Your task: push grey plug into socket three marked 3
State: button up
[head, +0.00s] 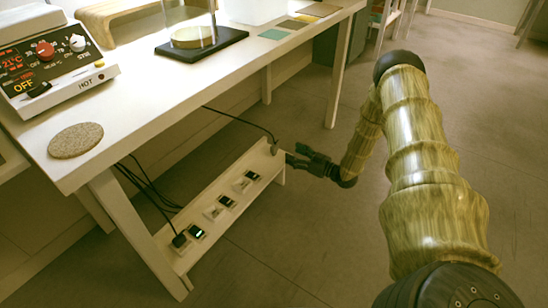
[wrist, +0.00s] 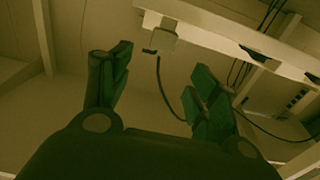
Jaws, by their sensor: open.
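The grey plug (head: 274,149) is small and sits at the far right end of the low white socket shelf (head: 215,212), on a black cable. In the wrist view a pale grey block that looks like the plug (wrist: 163,39) is at the end of a white beam, with a dark cable hanging below. My gripper (head: 298,160) is beside that shelf end. In the wrist view my gripper (wrist: 162,62) has its fingers apart, with the block just beyond the tips and nothing held. Sockets (head: 214,213) line the shelf beside small dark displays; their numbers are too small to read.
A black plug (head: 179,240) is at the near end, beside a lit green display (head: 197,232). Black cables (head: 150,190) run behind the shelf. The white table (head: 150,100) overhangs it, carrying a hot plate (head: 55,65) and cork mat (head: 76,140).

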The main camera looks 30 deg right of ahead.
aim_at(276, 148)
jog(key=b+x, duration=0.2)
jog(key=x, duration=0.3)
jog(key=shift+w+f, duration=0.1)
jog(key=shift+w, duration=0.15)
jog(key=shift+w+a+f+b, duration=0.2)
jog(key=shift+w+b, duration=0.15)
jog(key=shift+b, duration=0.25)
jog(key=b+x, duration=0.2)
jog(key=x, duration=0.1)
jog(key=shift+w+a+f+b, duration=0.15)
jog(key=shift+w+f+b, duration=0.05)
jog(key=shift+f+b, duration=0.15)
jog(key=shift+w+a+r, duration=0.15)
jog(key=shift+w, duration=0.2)
jog(key=shift+c, duration=0.2)
jog(key=c, duration=1.2)
